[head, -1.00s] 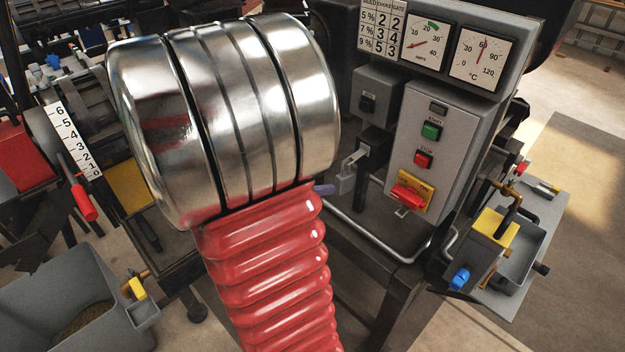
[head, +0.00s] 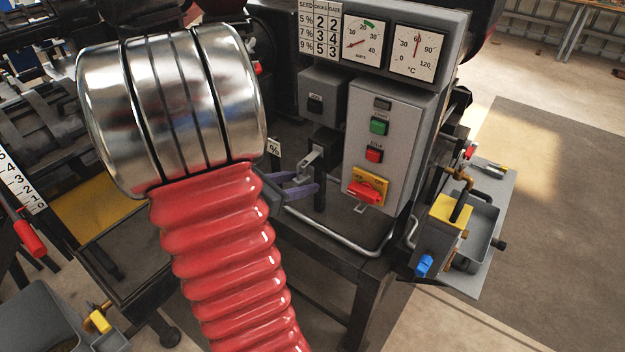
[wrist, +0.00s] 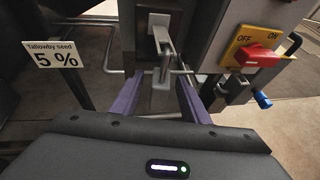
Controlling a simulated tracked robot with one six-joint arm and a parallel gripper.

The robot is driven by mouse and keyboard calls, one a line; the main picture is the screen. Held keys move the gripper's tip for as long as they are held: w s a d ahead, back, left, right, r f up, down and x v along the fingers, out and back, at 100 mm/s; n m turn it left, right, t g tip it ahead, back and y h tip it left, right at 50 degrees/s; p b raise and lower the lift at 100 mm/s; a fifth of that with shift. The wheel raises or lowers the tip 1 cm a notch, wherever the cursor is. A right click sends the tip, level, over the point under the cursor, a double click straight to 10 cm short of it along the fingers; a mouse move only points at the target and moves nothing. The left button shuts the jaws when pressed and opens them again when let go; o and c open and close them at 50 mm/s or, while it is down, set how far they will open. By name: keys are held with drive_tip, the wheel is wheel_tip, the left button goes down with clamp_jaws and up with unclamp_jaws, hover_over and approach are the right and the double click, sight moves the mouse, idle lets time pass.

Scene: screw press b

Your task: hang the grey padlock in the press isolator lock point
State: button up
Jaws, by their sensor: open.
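The grey padlock (wrist: 161,97) hangs upright by its shackle from a metal hook (wrist: 160,22) on a dark post. In the head view the hook (head: 309,158) shows, with the padlock largely behind my fingers. My gripper (head: 304,184) is open, its purple fingers reaching in at the padlock's height. In the wrist view my gripper (wrist: 160,80) has one finger on each side of the padlock, with gaps visible. The press isolator (head: 370,187) is a yellow plate with a red handle, right of the padlock. Its small metal lock point (wrist: 237,88) is below the handle.
The grey control box (head: 388,130) stands close to the right of the post. A bent metal rail (head: 340,237) runs below. A yellow-topped unit (head: 449,210) is farther right.

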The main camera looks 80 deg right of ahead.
drive_tip(key=x, duration=0.5)
drive_tip(key=shift+w, duration=0.1)
drive_tip(key=shift+c, duration=0.5)
clamp_jaws()
idle(0.3)
drive_tip(key=shift+o, duration=0.5)
unclamp_jaws()
drive_tip(key=shift+a, duration=0.1)
drive_tip(key=v, duration=1.3)
drive_tip(key=shift+a+r, duration=0.15)
drive_tip(key=shift+a, duration=0.1)
